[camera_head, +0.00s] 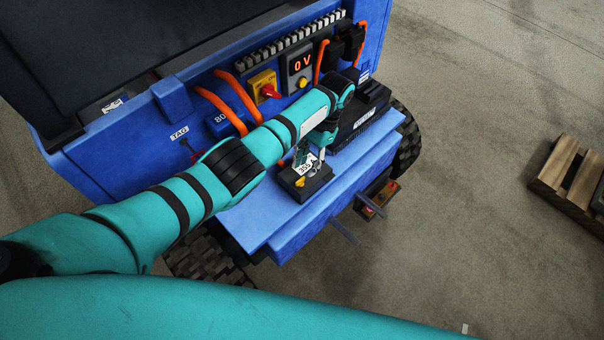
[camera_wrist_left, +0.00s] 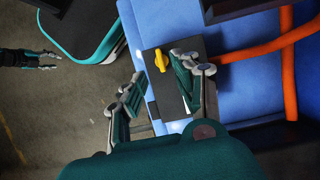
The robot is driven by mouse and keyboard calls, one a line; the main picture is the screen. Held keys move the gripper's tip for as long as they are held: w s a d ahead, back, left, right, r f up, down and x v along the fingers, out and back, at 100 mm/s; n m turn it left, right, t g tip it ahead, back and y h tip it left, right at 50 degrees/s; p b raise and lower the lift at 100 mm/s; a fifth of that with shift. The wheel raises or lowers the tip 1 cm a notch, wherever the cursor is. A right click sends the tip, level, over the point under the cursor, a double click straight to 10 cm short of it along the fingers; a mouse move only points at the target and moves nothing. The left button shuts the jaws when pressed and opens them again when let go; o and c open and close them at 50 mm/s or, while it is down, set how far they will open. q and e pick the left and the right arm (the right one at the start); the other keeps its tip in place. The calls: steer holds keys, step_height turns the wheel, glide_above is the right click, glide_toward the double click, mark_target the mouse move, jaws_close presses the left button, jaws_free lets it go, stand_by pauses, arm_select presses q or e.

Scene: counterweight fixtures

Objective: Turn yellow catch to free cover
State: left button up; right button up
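The yellow catch (camera_wrist_left: 160,61) sits on top of a small black block, which I take to be the cover (camera_wrist_left: 165,78). In the head view, the catch (camera_head: 300,182) shows at the near edge of the block (camera_head: 314,186), on the blue shelf. My left gripper (camera_wrist_left: 157,88) is open, its fingers apart around part of the block and just short of the catch. In the head view my left gripper (camera_head: 311,164) is over the block and partly hides it. Contact cannot be told. My right gripper (camera_wrist_left: 47,60) is at the left wrist view's left edge, fingers apart, away from the block.
A white tag (camera_head: 304,168) reading 355 is beside my left gripper. A wooden pallet (camera_head: 566,170) lies at right on open floor.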

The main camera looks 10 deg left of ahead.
mark_target(301, 179)
arm_select(q)
steer(key=x, duration=0.4)
steer(key=shift+s+a+f, duration=0.1)
steer(key=shift+f, duration=0.35)
jaws_close()
arm_select(e)
steer(key=shift+s+a+f, duration=0.1)
steer(key=shift+s+a, duration=0.15)
steer(key=shift+s, duration=0.15)
